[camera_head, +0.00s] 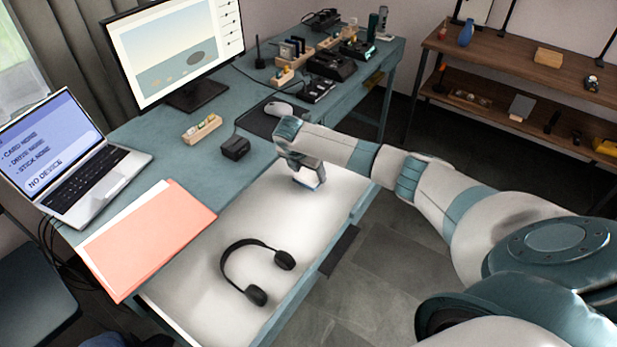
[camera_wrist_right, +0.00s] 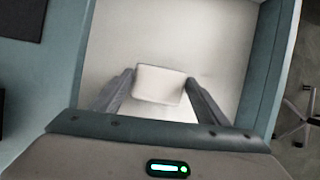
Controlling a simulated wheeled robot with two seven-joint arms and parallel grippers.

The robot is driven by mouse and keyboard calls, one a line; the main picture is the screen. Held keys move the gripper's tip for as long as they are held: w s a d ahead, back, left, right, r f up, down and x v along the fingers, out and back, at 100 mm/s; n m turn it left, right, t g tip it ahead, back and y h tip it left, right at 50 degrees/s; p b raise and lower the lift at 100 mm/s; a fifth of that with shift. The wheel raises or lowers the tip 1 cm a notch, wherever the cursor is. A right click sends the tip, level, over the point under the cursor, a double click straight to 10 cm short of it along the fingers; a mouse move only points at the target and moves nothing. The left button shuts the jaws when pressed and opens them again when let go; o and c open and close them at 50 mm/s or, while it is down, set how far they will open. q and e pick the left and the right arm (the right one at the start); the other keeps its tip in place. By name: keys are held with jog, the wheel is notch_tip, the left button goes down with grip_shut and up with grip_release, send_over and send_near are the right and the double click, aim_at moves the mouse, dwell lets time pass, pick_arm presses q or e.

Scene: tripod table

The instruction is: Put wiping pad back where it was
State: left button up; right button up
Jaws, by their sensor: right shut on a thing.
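The wiping pad is a small white block; it shows in the right wrist view (camera_wrist_right: 160,84) between the two fingers. My right gripper (camera_head: 306,176) is shut on it, pointing down over the far end of the open drawer (camera_head: 205,268). In the head view the fingers mostly hide the pad, and only a pale lower edge shows. I cannot tell whether the pad touches the drawer floor. My left gripper is in neither view.
Black headphones (camera_head: 256,270) lie in the near part of the drawer. On the blue desk are a laptop (camera_head: 75,165), a pink folder (camera_head: 150,235), a black box (camera_head: 235,147), a mouse (camera_head: 279,109) and a monitor (camera_head: 175,55). The drawer floor between headphones and gripper is clear.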

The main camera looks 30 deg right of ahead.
aim_at(308, 176)
notch_tip(308, 176, down, 2)
jog(key=shift+f, duration=0.4)
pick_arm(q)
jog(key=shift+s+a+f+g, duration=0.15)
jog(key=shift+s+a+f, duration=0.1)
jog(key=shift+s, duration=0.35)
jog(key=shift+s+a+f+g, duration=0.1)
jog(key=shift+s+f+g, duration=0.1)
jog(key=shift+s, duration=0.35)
pick_arm(e)
jog(key=o, duration=1.2)
jog(key=shift+f, duration=0.1)
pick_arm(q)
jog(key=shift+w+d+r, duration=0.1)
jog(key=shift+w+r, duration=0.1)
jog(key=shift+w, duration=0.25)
